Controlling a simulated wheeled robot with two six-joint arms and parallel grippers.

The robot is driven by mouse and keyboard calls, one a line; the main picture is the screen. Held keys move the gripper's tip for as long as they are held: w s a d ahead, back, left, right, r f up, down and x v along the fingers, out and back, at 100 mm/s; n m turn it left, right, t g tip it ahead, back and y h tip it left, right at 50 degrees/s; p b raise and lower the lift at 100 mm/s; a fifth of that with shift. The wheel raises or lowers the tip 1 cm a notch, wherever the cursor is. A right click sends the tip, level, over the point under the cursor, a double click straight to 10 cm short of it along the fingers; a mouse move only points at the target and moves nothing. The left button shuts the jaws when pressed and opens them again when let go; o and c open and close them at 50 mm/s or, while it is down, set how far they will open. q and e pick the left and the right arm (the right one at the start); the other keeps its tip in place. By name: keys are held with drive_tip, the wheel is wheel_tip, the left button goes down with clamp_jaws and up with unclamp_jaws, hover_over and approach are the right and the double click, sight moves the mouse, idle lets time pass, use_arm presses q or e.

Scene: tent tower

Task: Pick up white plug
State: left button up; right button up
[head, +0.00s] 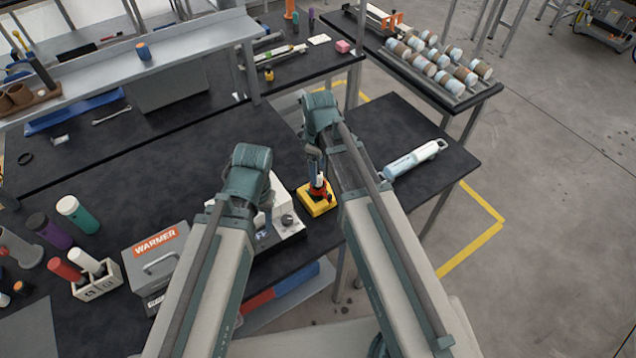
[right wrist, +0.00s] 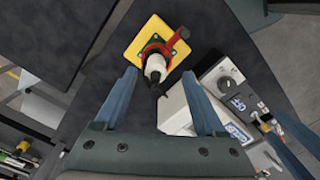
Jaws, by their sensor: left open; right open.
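A white-tipped upright piece (right wrist: 155,66) stands in a red ring on a yellow square base (right wrist: 132,50) in the right wrist view. It seems to be the white plug. The yellow base (head: 316,208) also shows in the head view, near the table's front edge, with the red part on it. My right gripper (right wrist: 159,76) is open, its fingers either side of the white tip in the picture and apart from it; I cannot tell the height gap. My left gripper (head: 266,214) is open beside a white device (head: 287,228), left of the yellow base, its fingers partly hidden by its arm.
The white device with a knob and an OFF label (right wrist: 238,103) stands close beside the yellow base. A grey WARMER box (head: 150,254) and a holder with red and white cylinders (head: 102,286) stand left.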

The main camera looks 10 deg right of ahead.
use_arm(q)
drive_tip(key=shift+f+b, duration=2.65)
drive_tip(key=shift+f, duration=0.05)
use_arm(e)
drive_tip(key=shift+w+f, duration=0.2)
drive_tip(key=shift+f, duration=1.15)
drive_tip(key=shift+w+f, duration=0.15)
drive_tip(key=shift+f, duration=1.2)
use_arm(q)
drive_tip(key=shift+r, duration=0.1)
use_arm(e)
drive_tip(key=shift+r, duration=0.1)
clamp_jaws()
